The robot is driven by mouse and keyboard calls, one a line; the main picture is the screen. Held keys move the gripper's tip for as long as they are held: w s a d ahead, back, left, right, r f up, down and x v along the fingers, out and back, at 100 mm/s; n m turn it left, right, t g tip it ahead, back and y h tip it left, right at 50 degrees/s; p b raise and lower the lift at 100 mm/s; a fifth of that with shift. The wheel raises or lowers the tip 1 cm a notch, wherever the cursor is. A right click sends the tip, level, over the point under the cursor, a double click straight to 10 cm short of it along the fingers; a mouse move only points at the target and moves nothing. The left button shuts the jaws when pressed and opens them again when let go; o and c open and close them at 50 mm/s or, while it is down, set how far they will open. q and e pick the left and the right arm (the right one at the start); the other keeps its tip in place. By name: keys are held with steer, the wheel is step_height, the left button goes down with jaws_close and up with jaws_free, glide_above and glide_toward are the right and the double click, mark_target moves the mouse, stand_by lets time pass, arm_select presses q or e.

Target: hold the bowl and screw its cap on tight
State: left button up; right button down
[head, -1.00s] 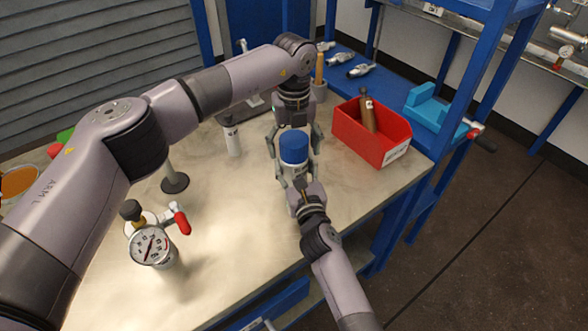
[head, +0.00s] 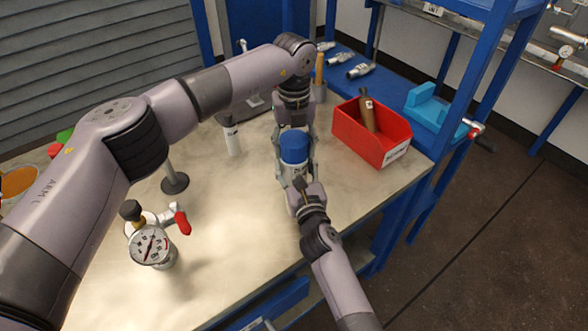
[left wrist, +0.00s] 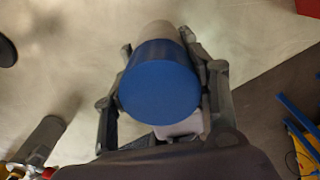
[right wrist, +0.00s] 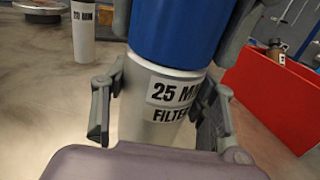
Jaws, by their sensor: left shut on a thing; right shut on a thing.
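The bowl is a white cylinder (head: 296,171) with a "25" and "FILTER" label, which shows in the right wrist view (right wrist: 165,112). My left gripper (head: 295,152) comes from behind and is shut on the cap, a finger on each side. My right gripper (head: 297,183) comes from the front and is shut on the bowl below the cap.
A red bin (head: 372,135) with a brown bottle stands close on the right. A second white cylinder (head: 232,138) stands to the left. A pressure gauge with a red-handled valve (head: 152,247) is at front left. The bench (head: 235,210) is clear between them.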

arm_select(q)
steer(key=m, duration=0.9)
steer(key=shift+m, duration=0.3)
steer(key=m, duration=0.8)
steer(key=o, duration=1.4)
steer(key=shift+c, duration=0.2)
step_height(320, 180, up, 12)
steer(key=shift+f, duration=0.1)
